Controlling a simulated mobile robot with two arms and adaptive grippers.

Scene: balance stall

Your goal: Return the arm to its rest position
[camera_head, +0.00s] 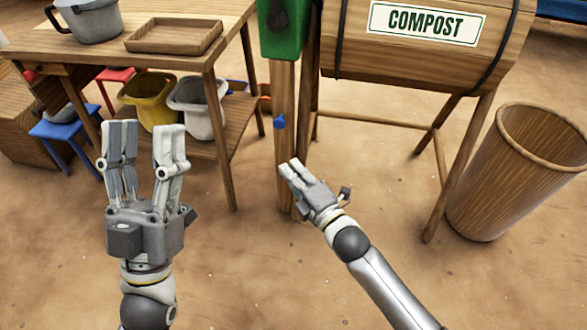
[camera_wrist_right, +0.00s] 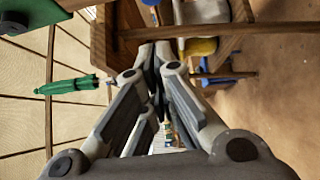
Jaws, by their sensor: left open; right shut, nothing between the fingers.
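My left gripper (camera_head: 143,150) stands upright at the left in the head view, fingers apart and empty, in front of the wooden table's lower shelf. My right gripper (camera_head: 287,168) is near the middle of the head view, its fingers together and pointing up and to the left. It overlaps the foot of the wooden post in the picture; whether it touches the post cannot be told. In the right wrist view its fingers (camera_wrist_right: 155,70) close together at the tips with nothing held.
A compost barrel (camera_head: 420,55) on a wooden stand is behind my right arm. A tall wooden bin (camera_head: 510,180) stands at the right. A table (camera_head: 180,70) carries a pot (camera_head: 92,20) and a tray (camera_head: 172,37). Yellow (camera_head: 150,102) and white (camera_head: 198,110) buckets sit below. Bare ground lies in front.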

